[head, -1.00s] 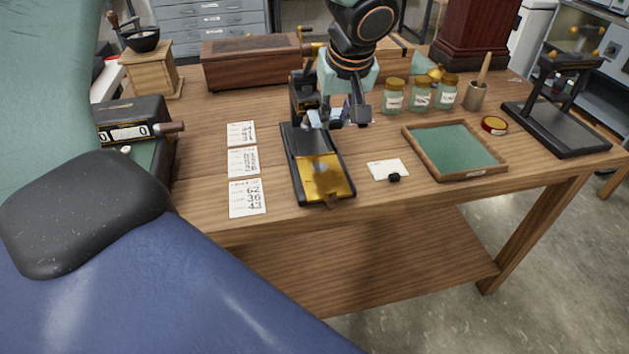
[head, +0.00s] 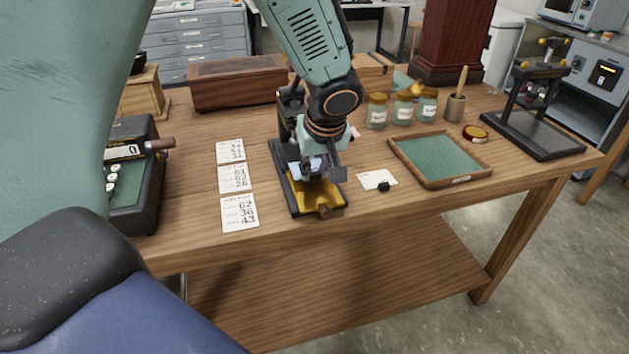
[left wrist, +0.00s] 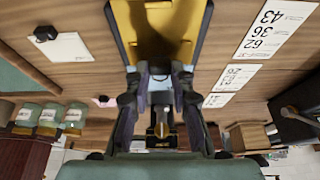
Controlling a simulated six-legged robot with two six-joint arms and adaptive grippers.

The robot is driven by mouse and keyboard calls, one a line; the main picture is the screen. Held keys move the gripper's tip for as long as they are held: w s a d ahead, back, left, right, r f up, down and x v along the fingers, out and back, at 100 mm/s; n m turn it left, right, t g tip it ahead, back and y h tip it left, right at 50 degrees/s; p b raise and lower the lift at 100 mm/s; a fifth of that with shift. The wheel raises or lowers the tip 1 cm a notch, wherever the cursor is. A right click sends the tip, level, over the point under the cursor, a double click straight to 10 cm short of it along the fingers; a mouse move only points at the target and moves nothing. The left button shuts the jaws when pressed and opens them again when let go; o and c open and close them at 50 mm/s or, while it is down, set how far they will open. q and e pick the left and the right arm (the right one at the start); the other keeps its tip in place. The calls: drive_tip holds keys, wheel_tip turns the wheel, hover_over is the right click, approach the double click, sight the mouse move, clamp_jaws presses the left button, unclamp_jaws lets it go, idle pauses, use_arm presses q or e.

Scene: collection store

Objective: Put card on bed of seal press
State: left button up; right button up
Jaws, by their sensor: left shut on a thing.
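The seal press appears to be the black-based device (head: 282,180) with a brass-coloured bed (head: 303,197) at its front; the bed also shows in the left wrist view (left wrist: 160,35). My left gripper (head: 320,178) is low over that bed, fingers pointing toward it. It is shut on a small pale thing (left wrist: 160,85) that is mostly hidden between the fingers; I cannot tell whether it is a card. A white card (head: 372,179) with a small black piece on its near edge lies flat on the table, right of the press. My right gripper is not in view.
Three number sheets (head: 239,213) lie left of the press. A green-lined tray (head: 440,158), jars (head: 403,110) and another black stand (head: 535,135) are to the right. A keyed machine (head: 140,180) is at the left, a wooden box (head: 238,82) behind.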

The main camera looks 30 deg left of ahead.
use_arm(q)
drive_tip(key=shift+s+f, duration=0.1)
drive_tip(key=shift+f, duration=0.7)
drive_tip(key=shift+d+f, duration=0.3)
drive_tip(key=shift+a, duration=0.1)
drive_tip(key=shift+a+f+b, duration=0.1)
drive_tip(key=shift+b, duration=0.2)
drive_tip(key=shift+f, duration=0.1)
drive_tip(key=o, duration=0.8)
drive_tip(key=shift+s, duration=0.1)
